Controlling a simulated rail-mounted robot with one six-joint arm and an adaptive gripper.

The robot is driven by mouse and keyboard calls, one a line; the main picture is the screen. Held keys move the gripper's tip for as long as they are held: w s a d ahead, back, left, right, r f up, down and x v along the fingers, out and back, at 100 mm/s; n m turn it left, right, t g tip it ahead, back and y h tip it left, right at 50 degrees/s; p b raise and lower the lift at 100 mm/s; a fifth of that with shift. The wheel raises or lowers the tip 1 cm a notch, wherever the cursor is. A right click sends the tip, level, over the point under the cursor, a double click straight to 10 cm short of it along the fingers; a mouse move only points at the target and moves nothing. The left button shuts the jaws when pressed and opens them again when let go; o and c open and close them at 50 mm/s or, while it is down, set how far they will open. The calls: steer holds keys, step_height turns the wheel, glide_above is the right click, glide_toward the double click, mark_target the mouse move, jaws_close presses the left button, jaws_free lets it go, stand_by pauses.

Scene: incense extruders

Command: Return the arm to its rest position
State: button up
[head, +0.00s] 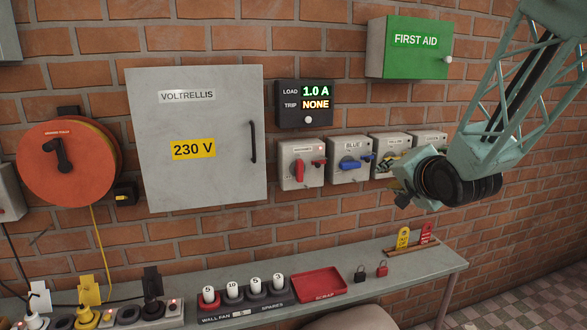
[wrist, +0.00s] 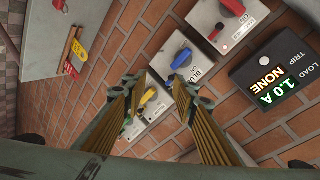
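Behind the fingers are the blue-handled switch box (wrist: 172,52) and a yellow-handled one (wrist: 150,122). No contact between my gripper and the switches can be made out. My arm hides part of the right end of the row.
A grey cabinet (head: 196,120), load display (head: 304,104) reading 1.0 A and NONE, and green first aid box (head: 408,47) are on the brick wall. Open floor lies right.

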steer(key=s+a+n+g, duration=0.3)
steer(key=s+n+g, duration=0.1)
steer(key=s, duration=2.2)
steer(key=s+a+n+g, duration=0.3)
steer(key=s+n+g, duration=0.2)
steer(key=s, duration=2.1)
steer(key=shift+s+n+g+h, duration=0.3)
steer(key=shift+s+n+h, duration=0.1)
steer(key=shift+n, duration=0.2)
steer(key=shift+w+a+f, duration=0.1)
